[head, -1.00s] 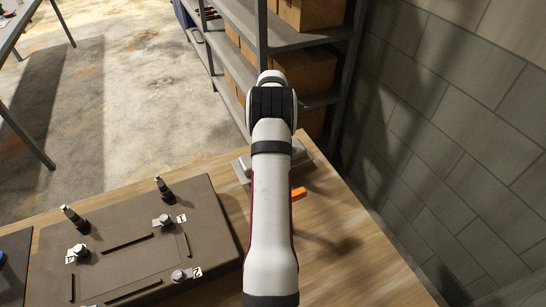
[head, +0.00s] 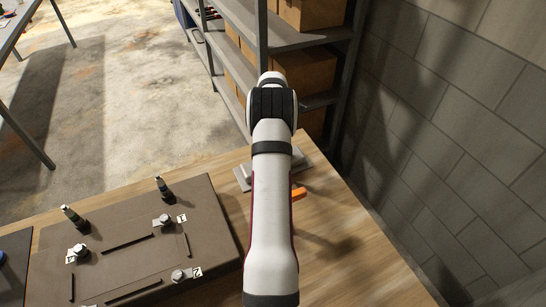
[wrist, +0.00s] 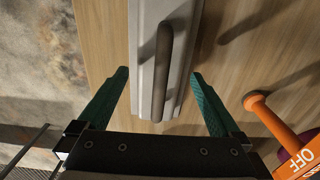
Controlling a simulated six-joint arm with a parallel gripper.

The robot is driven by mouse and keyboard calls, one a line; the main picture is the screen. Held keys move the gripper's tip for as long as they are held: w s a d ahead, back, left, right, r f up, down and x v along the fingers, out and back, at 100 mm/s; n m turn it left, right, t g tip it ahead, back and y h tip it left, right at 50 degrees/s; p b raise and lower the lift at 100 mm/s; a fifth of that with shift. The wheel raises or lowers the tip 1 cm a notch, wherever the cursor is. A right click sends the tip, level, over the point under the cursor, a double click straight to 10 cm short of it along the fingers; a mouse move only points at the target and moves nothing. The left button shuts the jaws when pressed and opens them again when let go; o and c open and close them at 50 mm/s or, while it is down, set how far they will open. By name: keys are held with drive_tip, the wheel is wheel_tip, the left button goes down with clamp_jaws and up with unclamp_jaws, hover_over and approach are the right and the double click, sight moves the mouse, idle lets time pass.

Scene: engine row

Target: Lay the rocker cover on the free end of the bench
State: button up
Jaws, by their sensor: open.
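The rocker cover (wrist: 143,60) is a long pale grey piece with a dark bar handle (wrist: 161,80) along its top. It lies on the wooden bench (head: 345,240) at the far right end. In the head view the cover (head: 304,160) shows on both sides of my arm, which hides its middle. My gripper (wrist: 160,73) is open over the cover. Its two teal fingers stand apart on either side of the handle, with a gap on both sides. The gripper is hidden behind my arm in the head view.
A brown engine block (head: 130,245) with bolts and number tags stands on the bench to the left. An orange tool (wrist: 275,125) marked OFF lies close right of the gripper; its orange end (head: 299,192) also shows from above. A shelf rack (head: 290,40) and block wall (head: 460,130) stand beyond.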

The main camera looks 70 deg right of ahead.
wheel_tip(320, 180, up, 10)
drive_tip(key=shift+f, duration=0.2)
drive_tip(key=w+a+r+m, duration=0.2)
drive_tip(key=w+a+r, duration=0.15)
drive_tip(key=a, duration=0.45)
drive_tip(key=w+a+r+m, duration=0.1)
drive_tip(key=w+a+r, duration=0.25)
drive_tip(key=a, duration=0.45)
drive_tip(key=w+a+r+m, duration=0.2)
drive_tip(key=w+a+r, duration=0.1)
drive_tip(key=w+a, duration=0.3)
drive_tip(key=s+a+r+m, duration=0.1)
drive_tip(key=s+a+m, duration=0.15)
drive_tip(key=a, duration=0.95)
drive_tip(key=s+a+f+m+y, duration=0.1)
drive_tip(key=s+a+f+m, duration=0.1)
drive_tip(key=s+a, duration=0.5)
drive_tip(key=s+a+f+m, duration=0.1)
drive_tip(key=s+a+m, duration=0.4)
drive_tip(key=s+a, duration=0.3)
drive_tip(key=a, duration=0.3)
drive_tip(key=shift+s+a+f+y, duration=0.15)
drive_tip(key=shift+s+f+y, duration=0.05)
drive_tip(key=shift+f+y, duration=0.2)
